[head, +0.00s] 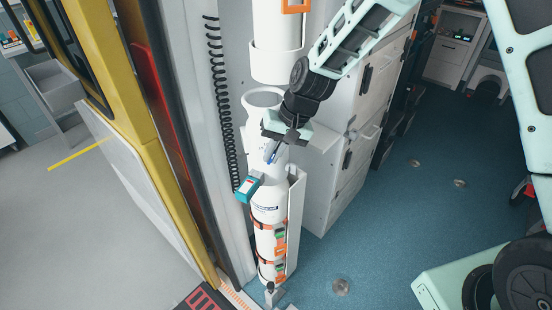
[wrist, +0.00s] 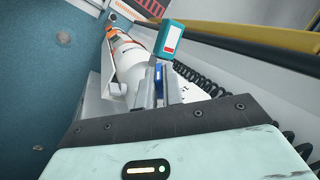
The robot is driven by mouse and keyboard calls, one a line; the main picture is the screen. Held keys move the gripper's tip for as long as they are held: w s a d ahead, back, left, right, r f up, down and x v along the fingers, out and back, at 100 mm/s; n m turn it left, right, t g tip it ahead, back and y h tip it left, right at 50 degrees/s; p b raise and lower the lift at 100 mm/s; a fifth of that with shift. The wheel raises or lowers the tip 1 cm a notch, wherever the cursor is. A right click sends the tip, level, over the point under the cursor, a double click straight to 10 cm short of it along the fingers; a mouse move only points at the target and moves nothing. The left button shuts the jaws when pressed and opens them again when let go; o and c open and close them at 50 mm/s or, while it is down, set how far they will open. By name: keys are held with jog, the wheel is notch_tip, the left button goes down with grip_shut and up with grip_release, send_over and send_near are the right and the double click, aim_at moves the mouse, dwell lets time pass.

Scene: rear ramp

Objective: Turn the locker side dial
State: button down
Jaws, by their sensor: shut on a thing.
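My gripper (head: 276,148) points down at the top of a white cylinder (head: 268,212), which stands upright beside the grey lockers. Its jaws are shut on a small blue part, seen almost edge-on; the blue part (wrist: 158,72) shows between the fingers in the wrist view. It may be the dial, but its face is hidden by the fingers. A teal box (head: 249,187) sits at the cylinder's left shoulder; in the wrist view the box (wrist: 172,40) shows a white and red panel.
Grey lockers (head: 345,140) with dark handles stand just right of the cylinder. A black coiled cord (head: 216,95) hangs to its left, near a yellow door frame (head: 160,130). Orange-marked straps (head: 270,250) circle the cylinder. The blue floor (head: 385,220) at the right is mostly clear.

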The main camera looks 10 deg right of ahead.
jog(key=y+b, duration=0.2)
jog(key=b, duration=0.1)
jog(key=f+y+b, duration=0.1)
jog(key=b, duration=0.1)
jog(key=shift+d+y, duration=0.35)
jog(key=shift+y, duration=0.05)
jog(key=y+b, duration=0.3)
jog(key=b, duration=0.1)
jog(key=shift+d+r+t, duration=0.1)
jog(key=shift+t, duration=0.2)
jog(key=shift+r+y, duration=0.1)
jog(key=shift+y, duration=0.2)
jog(key=c, duration=1.5)
grip_release()
jog(key=shift+c, duration=0.2)
jog(key=v, duration=1.7)
jog(key=shift+d+r, duration=0.15)
jog(key=shift+d, duration=0.15)
